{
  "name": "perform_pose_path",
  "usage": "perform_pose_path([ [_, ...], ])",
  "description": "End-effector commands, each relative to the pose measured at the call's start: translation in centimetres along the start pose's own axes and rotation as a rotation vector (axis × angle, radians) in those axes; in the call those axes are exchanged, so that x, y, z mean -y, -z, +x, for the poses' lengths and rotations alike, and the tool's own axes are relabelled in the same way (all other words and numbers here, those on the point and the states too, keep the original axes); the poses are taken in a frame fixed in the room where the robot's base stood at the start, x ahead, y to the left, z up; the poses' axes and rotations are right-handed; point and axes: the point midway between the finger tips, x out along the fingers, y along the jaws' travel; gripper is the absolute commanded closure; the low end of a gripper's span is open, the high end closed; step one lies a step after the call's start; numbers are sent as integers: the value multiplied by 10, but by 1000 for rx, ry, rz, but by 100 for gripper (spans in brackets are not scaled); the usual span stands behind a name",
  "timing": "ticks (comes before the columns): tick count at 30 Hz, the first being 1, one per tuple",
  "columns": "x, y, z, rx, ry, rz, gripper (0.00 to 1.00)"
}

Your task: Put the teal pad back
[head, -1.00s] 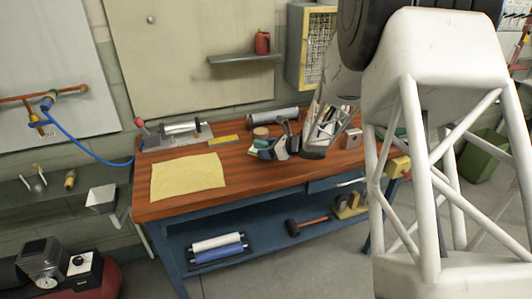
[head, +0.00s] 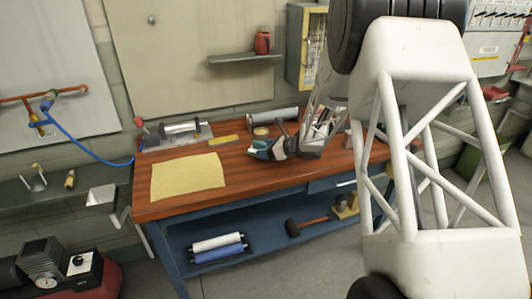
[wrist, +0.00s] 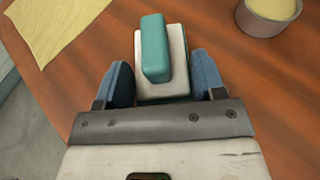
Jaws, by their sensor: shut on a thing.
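The teal pad (wrist: 154,48) is a rounded teal block on a pale off-white base. In the wrist view it sits between the two blue fingers of my gripper (wrist: 163,82), which is shut on its pale base. In the head view my gripper (head: 264,152) is low over the right-middle part of the wooden bench top (head: 200,204), with a bit of teal showing at its tip. I cannot tell whether the pad touches the bench. My arm hides part of the bench behind and to the right.
A yellow cloth (head: 188,178) lies flat left of my gripper. A small round tin (head: 261,132) stands just behind it, also in the wrist view (wrist: 269,14). A grey cylinder (head: 272,115) and a metal fixture (head: 182,131) lie along the back edge.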

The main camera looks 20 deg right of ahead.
Motion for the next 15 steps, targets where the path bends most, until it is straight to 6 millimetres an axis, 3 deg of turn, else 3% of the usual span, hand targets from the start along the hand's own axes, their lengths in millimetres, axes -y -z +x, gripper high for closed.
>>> perform_pose_path([
  [5,0,12,5,0,0,0,60],
  [15,0,13,6,0,0,-1,60],
])
